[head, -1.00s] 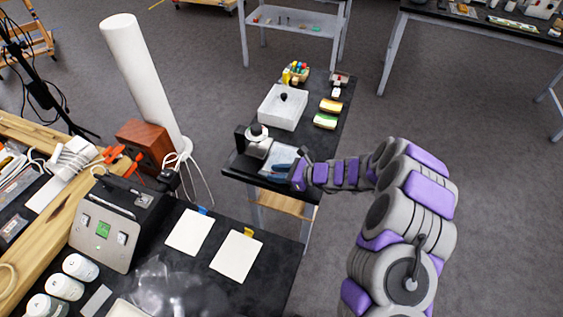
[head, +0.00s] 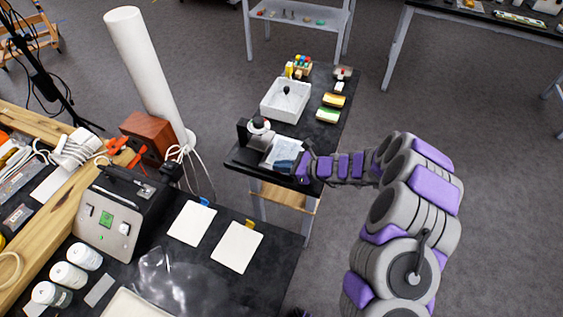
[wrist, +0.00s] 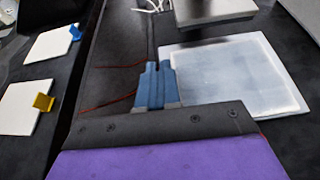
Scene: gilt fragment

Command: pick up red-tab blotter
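My gripper (head: 283,165) has blue fingers and is low over the near end of the narrow black table. In the wrist view the fingers (wrist: 155,68) sit close together, left of a pale square sheet (wrist: 235,75); whether they touch anything is unclear. The sheet also shows in the head view (head: 285,149). No red tab can be made out on it. Thin red lines lie left of the fingers. Two white blotters lie on the near bench, one with a blue tab (head: 192,224) and one with a yellow tab (head: 236,248).
A white open tray (head: 266,113) and a dark-based device with a round top (head: 258,126) stand on the narrow table beyond the sheet. A gap separates this table from the near bench.

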